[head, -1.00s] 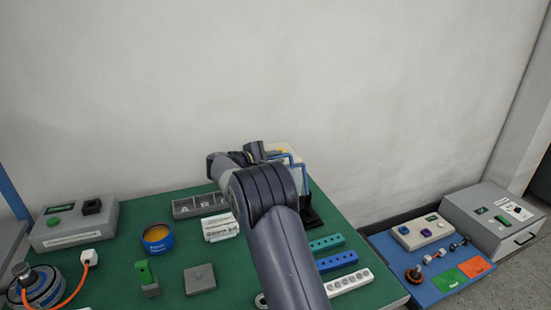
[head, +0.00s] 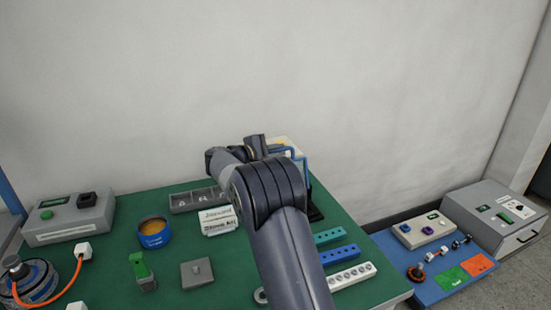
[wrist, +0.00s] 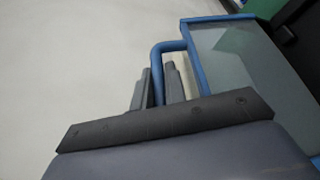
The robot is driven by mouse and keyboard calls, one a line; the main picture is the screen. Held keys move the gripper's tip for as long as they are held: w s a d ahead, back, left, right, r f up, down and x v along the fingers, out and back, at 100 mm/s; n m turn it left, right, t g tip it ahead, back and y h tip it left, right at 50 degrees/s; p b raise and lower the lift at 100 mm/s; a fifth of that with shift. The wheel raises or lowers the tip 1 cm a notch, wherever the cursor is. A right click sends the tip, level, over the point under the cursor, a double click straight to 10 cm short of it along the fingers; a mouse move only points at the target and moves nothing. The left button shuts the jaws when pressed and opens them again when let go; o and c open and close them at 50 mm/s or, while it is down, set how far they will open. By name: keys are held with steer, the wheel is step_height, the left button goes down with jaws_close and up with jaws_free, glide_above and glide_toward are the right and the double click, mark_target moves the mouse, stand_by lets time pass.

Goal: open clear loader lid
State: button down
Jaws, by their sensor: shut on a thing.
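The clear loader lid (wrist: 245,65) fills the upper right of the wrist view as a see-through panel with a blue frame. A bent blue handle (wrist: 168,46) sticks out from its left edge. My gripper (wrist: 158,77) has one grey finger on each side of this handle and is shut on it. In the head view, part of the lid's blue frame (head: 303,163) shows behind my arm at the back of the green table. My arm hides most of the loader and the fingertips there.
The green table (head: 185,245) holds a grey box (head: 70,225), a blue tin (head: 155,235), a grey tray (head: 192,198), a white sign (head: 218,222) and several hole strips (head: 340,257). A lower blue table (head: 425,275) stands at the right. A wall is close behind.

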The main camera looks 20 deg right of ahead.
steer(key=s+b, duration=0.1)
steer(key=b, duration=0.1)
steer(key=shift+s+f+m+b, duration=0.2)
steer(key=shift+m+b, duration=0.1)
steer(key=shift+m, duration=0.1)
steer(key=shift+s+r+t, duration=0.25)
steer(key=shift+t, duration=0.05)
steer(key=c, duration=1.5)
jaws_free()
steer(key=shift+o, duration=0.2)
steer(key=shift+r, duration=0.1)
steer(key=v, duration=1)
steer(key=shift+a+b, duration=0.3)
steer(key=shift+a, duration=0.15)
